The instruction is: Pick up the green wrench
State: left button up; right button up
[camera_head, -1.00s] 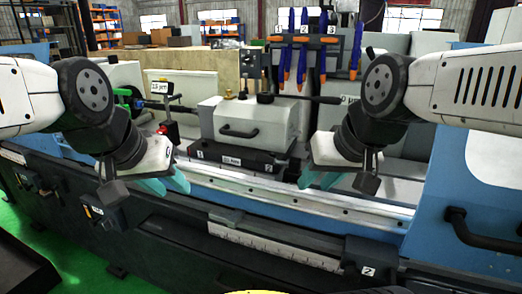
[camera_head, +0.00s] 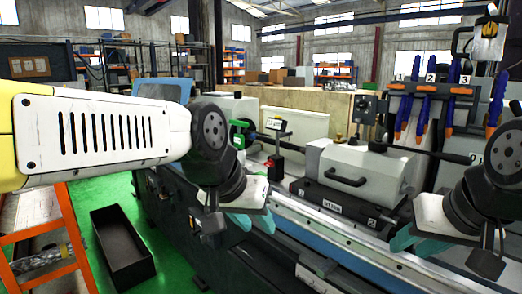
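I cannot make out a green wrench for sure in the head view. A small green part (camera_head: 240,126) shows on the grinder behind my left wrist, too small to tell what it is. My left gripper (camera_head: 251,221) is over the front of the grinder, its teal fingertips apart, with nothing between them. My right gripper (camera_head: 417,243) is at the right over the machine's rail, its teal fingertips also apart and empty. Several blue and orange tools hang from a rack (camera_head: 432,88) with number labels at the upper right; none of them is green.
The grinder carries a grey headed block (camera_head: 364,172) on its rail. A black open bin (camera_head: 122,250) stands on the green floor at the left, next to an orange ladder-like frame (camera_head: 72,235). Shelves with boxes stand far back.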

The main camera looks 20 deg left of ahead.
aim_at(239, 139)
jog(key=u, duration=0.8)
jog(key=i+j+z, duration=0.1)
jog(key=i+j, duration=0.25)
jog(key=i+j+z, duration=0.1)
jog(key=i+j, duration=0.35)
jog(key=i+j+z, duration=0.1)
jog(key=i+j, duration=0.3)
jog(key=i+j+z, duration=0.1)
jog(key=i+j, duration=0.3)
jog(key=i+j+z, duration=0.1)
jog(key=i+j, duration=0.25)
jog(key=j, duration=0.2)
jog(key=i+j+z, duration=0.1)
jog(key=i+j, duration=0.25)
jog(key=j, duration=0.2)
